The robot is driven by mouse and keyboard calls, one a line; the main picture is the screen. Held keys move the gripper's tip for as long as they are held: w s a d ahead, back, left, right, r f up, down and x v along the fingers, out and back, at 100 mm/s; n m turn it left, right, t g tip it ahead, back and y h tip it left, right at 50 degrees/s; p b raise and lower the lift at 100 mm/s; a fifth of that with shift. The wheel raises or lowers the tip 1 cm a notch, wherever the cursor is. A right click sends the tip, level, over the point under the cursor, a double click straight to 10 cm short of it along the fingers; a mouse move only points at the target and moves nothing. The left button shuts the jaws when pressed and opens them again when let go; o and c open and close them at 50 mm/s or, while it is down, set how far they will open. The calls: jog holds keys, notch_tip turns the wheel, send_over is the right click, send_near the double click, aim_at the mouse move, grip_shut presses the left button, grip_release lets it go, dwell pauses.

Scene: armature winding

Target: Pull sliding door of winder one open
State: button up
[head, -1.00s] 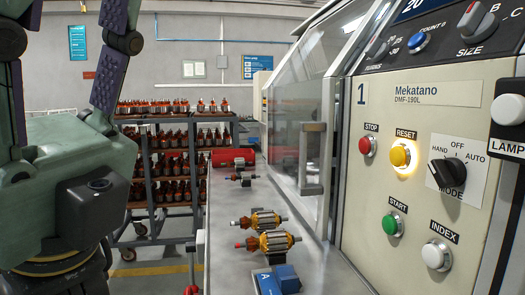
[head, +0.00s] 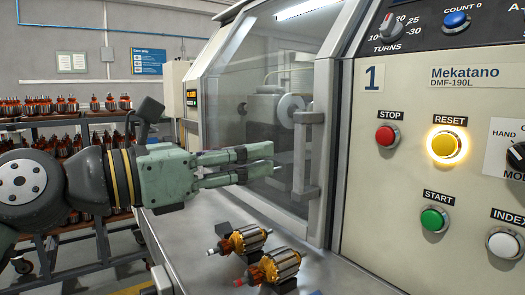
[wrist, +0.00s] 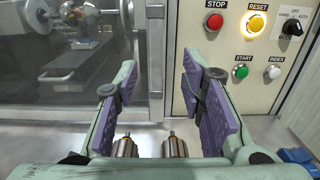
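Winder one's sliding door (head: 262,110) is a clear panel in a pale frame, and it stands closed across the machine's front. Its upright bar handle (head: 305,155) is at the door's right edge, beside the control panel marked 1. My gripper (head: 272,163) reaches from the left with its fingers pointing at the handle, a little short of it. In the wrist view my gripper (wrist: 165,90) has its purple-padded fingers wide apart with nothing between them. The door handle (wrist: 156,50) shows ahead, near the left finger.
Two copper-wound armatures (head: 258,255) lie on the ledge below the door, under my gripper. The control panel (head: 420,130) has a red stop button (head: 386,136), a lit yellow reset button (head: 446,145) and a green start button (head: 434,218). Racks of armatures (head: 70,130) stand behind on the left.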

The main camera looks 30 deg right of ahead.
aim_at(297, 151)
jog(key=d+p, duration=0.1)
jog(key=d, duration=0.2)
jog(key=w+d+p, duration=0.1)
jog(key=d, duration=0.3)
jog(key=w+d+p, duration=0.1)
jog(key=d, duration=0.2)
jog(key=shift+d+f, duration=0.25)
jog(key=shift+d, duration=0.05)
jog(key=shift+c, duration=0.2)
grip_shut()
dwell(0.4)
